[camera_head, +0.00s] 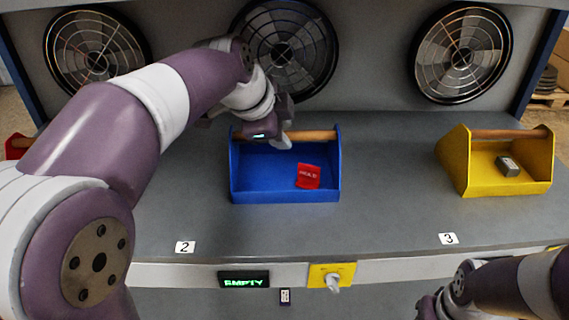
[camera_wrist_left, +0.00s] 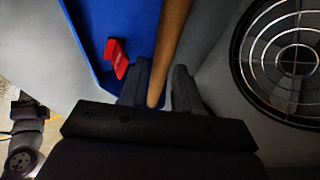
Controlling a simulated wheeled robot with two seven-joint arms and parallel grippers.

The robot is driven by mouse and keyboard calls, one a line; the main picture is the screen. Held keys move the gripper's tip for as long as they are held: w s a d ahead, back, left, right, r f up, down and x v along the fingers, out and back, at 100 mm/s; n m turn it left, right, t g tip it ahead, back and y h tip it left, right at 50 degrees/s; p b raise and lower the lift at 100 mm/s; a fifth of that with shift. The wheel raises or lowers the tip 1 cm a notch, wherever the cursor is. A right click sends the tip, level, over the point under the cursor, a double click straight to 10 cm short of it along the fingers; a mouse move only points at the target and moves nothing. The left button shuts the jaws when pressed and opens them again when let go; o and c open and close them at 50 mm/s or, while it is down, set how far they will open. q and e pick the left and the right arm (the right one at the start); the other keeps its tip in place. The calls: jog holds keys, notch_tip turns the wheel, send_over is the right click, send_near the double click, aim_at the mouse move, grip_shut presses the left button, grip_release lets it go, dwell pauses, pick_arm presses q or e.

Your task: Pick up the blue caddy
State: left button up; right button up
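The blue caddy (camera_head: 263,184) stands on the grey shelf with a round wooden handle (camera_head: 312,135) across its top. A red item (camera_head: 307,176) with white lettering lies inside; it also shows in the left wrist view (camera_wrist_left: 117,58). My left gripper (camera_head: 283,128) is at the left part of the handle. In the left wrist view, its fingers (camera_wrist_left: 160,84) are apart on either side of the handle (camera_wrist_left: 170,45), with a gap visible on the right. My right gripper (camera_head: 432,303) shows only partly at the bottom right, away from the caddy; its fingers are unclear.
A yellow caddy (camera_head: 455,159) with a small grey block (camera_head: 507,166) stands to the right. A red caddy (camera_head: 17,145) is mostly hidden at the left. Three round fans line the back wall. Clear shelf lies between the blue and yellow caddies.

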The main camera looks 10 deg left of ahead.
pick_arm(q)
grip_shut()
dwell(1.2)
